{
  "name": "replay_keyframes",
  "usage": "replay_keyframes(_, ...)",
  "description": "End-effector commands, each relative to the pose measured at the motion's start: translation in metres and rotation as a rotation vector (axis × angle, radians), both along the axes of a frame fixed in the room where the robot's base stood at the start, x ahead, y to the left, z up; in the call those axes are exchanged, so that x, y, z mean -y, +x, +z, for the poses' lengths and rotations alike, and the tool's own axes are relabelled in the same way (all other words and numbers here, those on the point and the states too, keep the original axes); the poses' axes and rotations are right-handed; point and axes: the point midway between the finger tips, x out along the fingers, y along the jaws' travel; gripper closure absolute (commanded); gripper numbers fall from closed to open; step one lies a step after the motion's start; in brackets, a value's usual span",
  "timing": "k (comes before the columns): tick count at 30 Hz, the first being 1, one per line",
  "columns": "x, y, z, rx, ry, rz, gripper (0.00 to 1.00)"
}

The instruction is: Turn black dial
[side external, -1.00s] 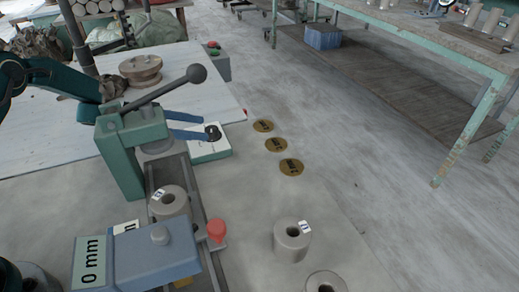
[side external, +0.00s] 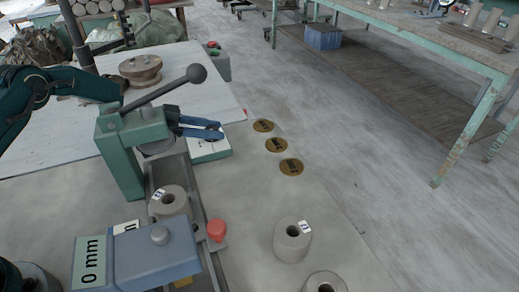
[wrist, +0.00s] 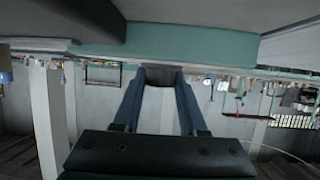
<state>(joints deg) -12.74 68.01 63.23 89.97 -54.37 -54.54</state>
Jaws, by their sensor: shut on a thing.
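The black dial (side external: 213,126) sits on a small white-and-teal box (side external: 208,152) beyond the green lever press. My gripper (side external: 215,130) has its blue fingers around the dial, and the fingers are shut on it. The press hides my wrist and part of the fingers in the side external view. In the wrist view the dark dial (wrist: 161,74) shows between the two fingertips, against the teal box edge (wrist: 200,42). Any mark on the dial is too small to read.
The green press (side external: 130,150) with its long lever (side external: 160,92) stands close by my gripper. Three brass discs (side external: 276,145) lie to the right. Grey cylinders (side external: 292,242), a red knob (side external: 216,230) and a blue-grey block (side external: 150,255) are in front. A wooden wheel (side external: 140,69) lies behind.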

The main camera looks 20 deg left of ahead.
Motion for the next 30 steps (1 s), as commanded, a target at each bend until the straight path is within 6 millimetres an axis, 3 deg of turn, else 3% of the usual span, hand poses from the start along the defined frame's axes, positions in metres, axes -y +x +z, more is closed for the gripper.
replay_keyframes(18,0.0014,0.0036,0.0020,0.013,-0.009,-0.218,1.00)
replay_keyframes(30,0.0005,0.0016,0.0019,0.005,-0.002,-0.265,1.00)
